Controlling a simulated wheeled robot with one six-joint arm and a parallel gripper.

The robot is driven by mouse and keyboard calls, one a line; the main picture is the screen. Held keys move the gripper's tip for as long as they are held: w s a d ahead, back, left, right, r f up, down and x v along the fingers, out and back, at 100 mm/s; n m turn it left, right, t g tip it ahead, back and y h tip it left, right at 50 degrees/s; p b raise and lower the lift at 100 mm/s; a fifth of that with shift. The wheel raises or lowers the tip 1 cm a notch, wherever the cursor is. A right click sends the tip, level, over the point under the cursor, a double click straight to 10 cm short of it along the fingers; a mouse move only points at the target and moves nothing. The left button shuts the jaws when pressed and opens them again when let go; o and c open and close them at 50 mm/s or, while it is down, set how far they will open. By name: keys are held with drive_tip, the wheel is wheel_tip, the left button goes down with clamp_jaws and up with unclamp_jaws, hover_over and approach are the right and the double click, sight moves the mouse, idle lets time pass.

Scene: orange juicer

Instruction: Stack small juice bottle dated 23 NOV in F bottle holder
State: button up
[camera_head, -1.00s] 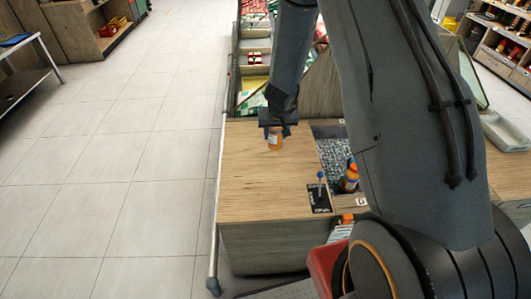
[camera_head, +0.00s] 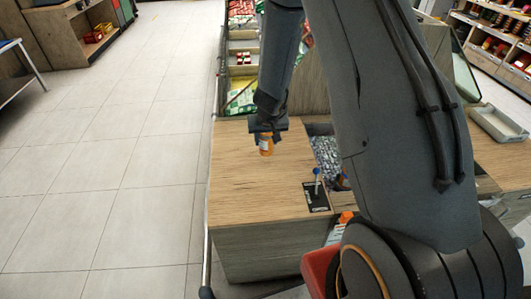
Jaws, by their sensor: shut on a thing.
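My gripper (camera_head: 267,138) is shut on a small orange juice bottle (camera_head: 266,149) with a pale label. It holds the bottle upright above the wooden counter top (camera_head: 245,193); I cannot tell how high. The label's date is too small to read. A speckled grey recess (camera_head: 328,154) lies in the counter to the right of the gripper. My arm hides much of the recess and the counter to the right. No F mark on a holder is legible.
A small black plate with a pale post and blue top (camera_head: 317,196) stands near the counter's front right. Packaged goods (camera_head: 243,85) fill bins behind the counter. A grey tray (camera_head: 497,122) lies far right. The tiled floor at left is clear.

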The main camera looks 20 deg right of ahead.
sight(266, 148)
drive_tip(key=shift+f+b, duration=1.9)
drive_tip(key=shift+f, duration=0.3)
drive_tip(key=shift+f, duration=0.15)
drive_tip(key=o, duration=1.3)
